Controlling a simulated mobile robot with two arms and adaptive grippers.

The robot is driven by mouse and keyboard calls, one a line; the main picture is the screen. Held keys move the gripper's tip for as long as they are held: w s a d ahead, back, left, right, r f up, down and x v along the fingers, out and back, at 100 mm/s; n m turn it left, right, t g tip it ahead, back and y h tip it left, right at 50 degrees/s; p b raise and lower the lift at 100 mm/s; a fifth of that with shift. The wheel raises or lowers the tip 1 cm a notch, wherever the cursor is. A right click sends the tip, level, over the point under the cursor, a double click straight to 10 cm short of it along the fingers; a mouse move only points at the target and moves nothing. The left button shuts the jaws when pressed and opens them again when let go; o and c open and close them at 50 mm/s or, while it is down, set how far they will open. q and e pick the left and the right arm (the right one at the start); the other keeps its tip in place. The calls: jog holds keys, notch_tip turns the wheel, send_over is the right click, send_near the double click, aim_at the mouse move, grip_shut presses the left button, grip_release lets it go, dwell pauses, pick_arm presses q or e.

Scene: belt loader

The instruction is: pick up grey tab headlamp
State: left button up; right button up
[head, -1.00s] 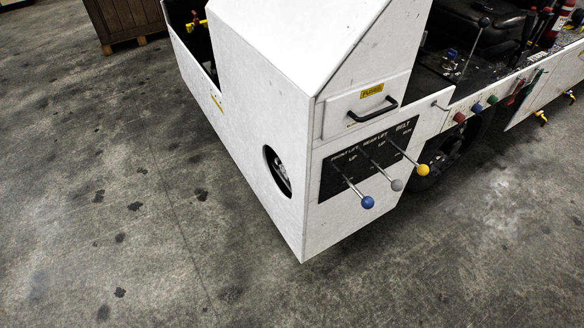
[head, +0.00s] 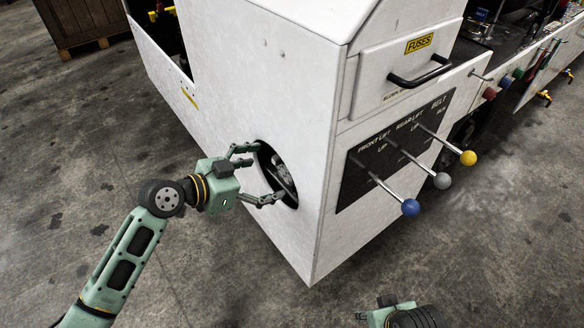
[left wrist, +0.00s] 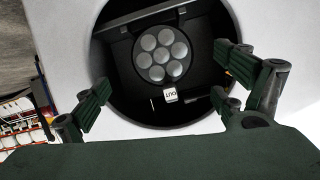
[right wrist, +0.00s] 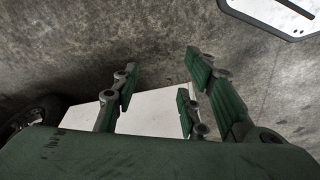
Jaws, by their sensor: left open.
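The headlamp (left wrist: 162,54) is a round dark unit with several clear lenses. It sits inside a dark round opening in the white panel, and a small pale tab marked OUT (left wrist: 170,96) is at its lower edge. In the head view the headlamp (head: 281,168) shows partly within the opening. My left gripper (head: 266,176) is open at this opening, one finger near its upper left rim and the other near its lower rim. In the left wrist view its fingers (left wrist: 163,84) flank the headlamp, with nothing between them. My right gripper (right wrist: 159,78) is open and empty.
The white loader body (head: 250,70) has a lever panel (head: 390,150) to the right of the opening, with blue (head: 410,207), grey (head: 442,181) and yellow (head: 468,158) knobs. A black handle (head: 420,72) is above. Concrete floor at left is clear; a wooden crate (head: 85,20) stands behind.

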aim_at(283, 168)
pick_arm(q)
jog(key=x, duration=0.7)
jog(key=shift+a+b, duration=0.1)
jog(key=shift+b, duration=0.3)
pick_arm(e)
jog(key=v, duration=0.3)
jog(key=shift+w, duration=0.2)
pick_arm(q)
jog(key=c, duration=1.4)
jog(key=shift+r, duration=0.1)
jog(key=shift+c, duration=0.5)
jog(key=shift+r, duration=0.15)
